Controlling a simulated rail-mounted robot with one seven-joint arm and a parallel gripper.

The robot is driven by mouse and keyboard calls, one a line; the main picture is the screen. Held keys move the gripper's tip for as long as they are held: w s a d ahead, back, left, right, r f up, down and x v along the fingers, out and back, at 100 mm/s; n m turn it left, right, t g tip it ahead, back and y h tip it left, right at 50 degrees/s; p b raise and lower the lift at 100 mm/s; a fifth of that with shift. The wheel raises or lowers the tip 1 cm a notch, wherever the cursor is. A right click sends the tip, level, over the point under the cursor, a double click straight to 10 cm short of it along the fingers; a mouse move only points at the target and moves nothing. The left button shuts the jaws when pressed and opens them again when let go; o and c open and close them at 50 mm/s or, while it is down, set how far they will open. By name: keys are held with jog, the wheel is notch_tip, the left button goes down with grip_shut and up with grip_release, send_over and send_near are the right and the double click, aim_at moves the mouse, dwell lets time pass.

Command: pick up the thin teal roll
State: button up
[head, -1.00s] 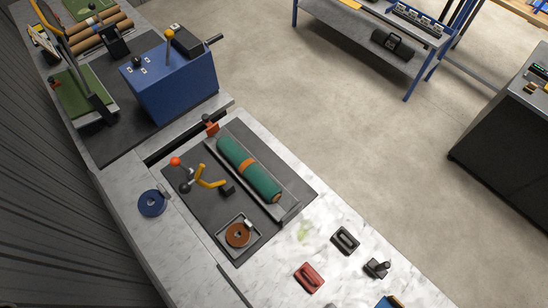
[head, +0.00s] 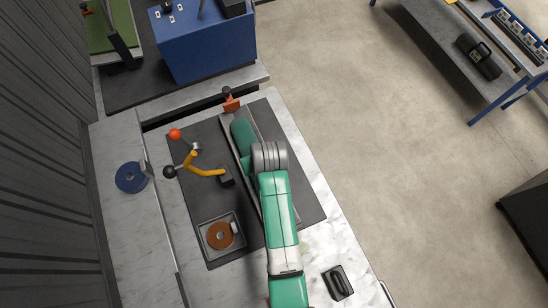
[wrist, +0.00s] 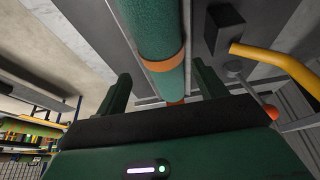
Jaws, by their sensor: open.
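The teal roll (head: 243,137) lies in a grey tray on the dark mat, its far end showing in the head view. My arm hides the rest of it. In the wrist view the roll (wrist: 152,30) runs down the middle, with an orange band around it. My gripper (wrist: 161,70) is open, with one dark green finger on each side of the roll's line near the band. I see no contact between the fingers and the roll. How far the fingertips are from it in depth is hard to tell. The gripper is hidden in the head view.
A yellow bent lever (head: 203,171) with an orange-red knob (head: 174,134) stands left of the roll. A small tray (head: 207,250) holds a brown disc. A red clamp (head: 231,104) is at the roll's far end. A blue disc (head: 131,177) and a black handle (head: 338,283) lie on the marble.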

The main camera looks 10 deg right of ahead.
jog(key=b+x, duration=0.1)
jog(key=x, duration=0.6)
jog(key=shift+w+a+f, duration=0.1)
jog(key=shift+a+f, duration=0.05)
jog(key=shift+f, duration=0.15)
jog(key=c, duration=0.9)
notch_tip(320, 180, up, 10)
jog(key=shift+r+p, duration=0.1)
jog(key=shift+p, duration=0.4)
